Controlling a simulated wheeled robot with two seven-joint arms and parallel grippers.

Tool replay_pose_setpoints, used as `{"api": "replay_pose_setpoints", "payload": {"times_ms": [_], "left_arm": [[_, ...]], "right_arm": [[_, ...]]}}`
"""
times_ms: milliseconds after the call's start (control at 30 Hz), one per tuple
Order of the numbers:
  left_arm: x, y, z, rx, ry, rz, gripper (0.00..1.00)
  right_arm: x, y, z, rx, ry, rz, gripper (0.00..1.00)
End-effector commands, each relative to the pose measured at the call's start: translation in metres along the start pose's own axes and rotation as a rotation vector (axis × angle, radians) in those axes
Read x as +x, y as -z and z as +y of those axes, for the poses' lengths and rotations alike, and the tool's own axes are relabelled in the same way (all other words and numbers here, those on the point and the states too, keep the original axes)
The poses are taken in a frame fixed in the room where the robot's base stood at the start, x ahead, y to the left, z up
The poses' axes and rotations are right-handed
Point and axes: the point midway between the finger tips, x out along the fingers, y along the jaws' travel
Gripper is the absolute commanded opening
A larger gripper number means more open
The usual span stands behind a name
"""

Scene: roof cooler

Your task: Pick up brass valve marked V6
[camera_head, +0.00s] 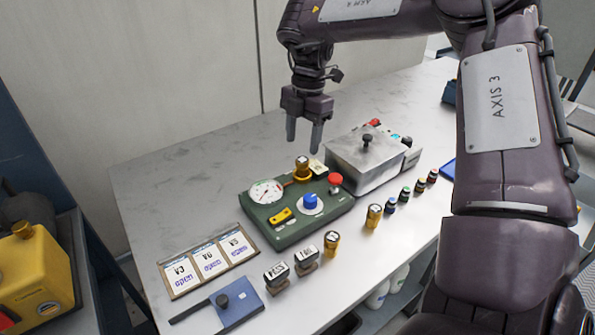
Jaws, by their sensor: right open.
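My right gripper (304,144) hangs fingers down above the table, with its two fingers apart and nothing between them. Below its fingertips, a brass valve (302,168) stands at the back of the green gauge panel (265,228), apart from the fingers. Two more brass-coloured cylinders with pale tops stand on the table in front of the panel: one near the stamps (331,242) and one farther right (374,216). I cannot read a V6 mark on any of them. My left gripper is out of view.
The panel carries a white dial (265,192), a blue knob (309,201) and a red button (335,180). Several small bottles (405,194), two black-topped stamps (276,278) and a card tray (247,259) are nearby. The table's left back is clear.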

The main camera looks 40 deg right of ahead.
Motion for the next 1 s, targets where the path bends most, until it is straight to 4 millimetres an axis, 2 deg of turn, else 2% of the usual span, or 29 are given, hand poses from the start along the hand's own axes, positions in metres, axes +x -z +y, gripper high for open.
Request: {"api": "replay_pose_setpoints", "payload": {"times_ms": [500, 767, 1000], "left_arm": [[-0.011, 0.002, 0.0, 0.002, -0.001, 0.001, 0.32], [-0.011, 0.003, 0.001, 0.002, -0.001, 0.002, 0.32], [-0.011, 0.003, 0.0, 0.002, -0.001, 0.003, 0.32]], "right_arm": [[0.065, -0.002, -0.003, 0.001, 0.002, 0.001, 0.55], [0.069, -0.002, -0.003, 0.0, -0.001, -0.001, 0.55], [0.068, -0.002, -0.003, 0.0, -0.001, -0.001, 0.26]]}}
